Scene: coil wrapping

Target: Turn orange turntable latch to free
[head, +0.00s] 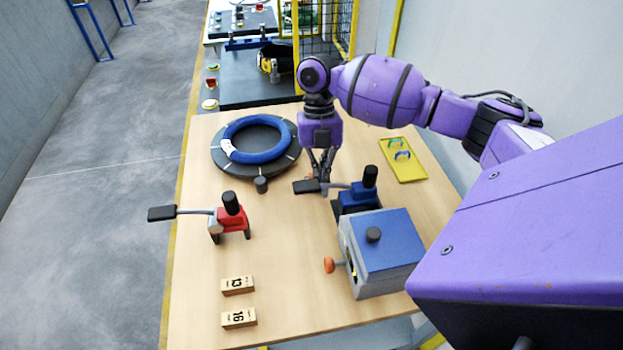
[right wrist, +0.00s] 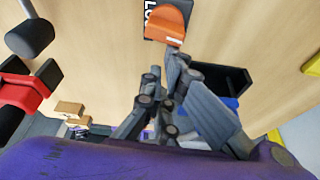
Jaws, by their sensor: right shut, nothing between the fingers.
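The orange latch (right wrist: 167,24) shows at the top of the right wrist view, beside a black plate with white letters that is partly cut off. In the head view my gripper mostly hides the latch area. The dark turntable (head: 287,165) carries a blue coil (head: 240,153) and lies flat on the table, left of my right gripper (head: 322,180). My right gripper points down, shut and empty. In the right wrist view its fingertips (right wrist: 172,58) are close to the latch; I cannot tell whether they touch it. My left gripper is not in view.
A blue clamp (head: 358,197) with a dark lever stands close to my right gripper. A red clamp (head: 230,216), a grey-and-blue box (head: 385,245), two numbered blocks (head: 238,286) and a yellow tray (head: 405,168) also occupy the table. The table's front middle is clear.

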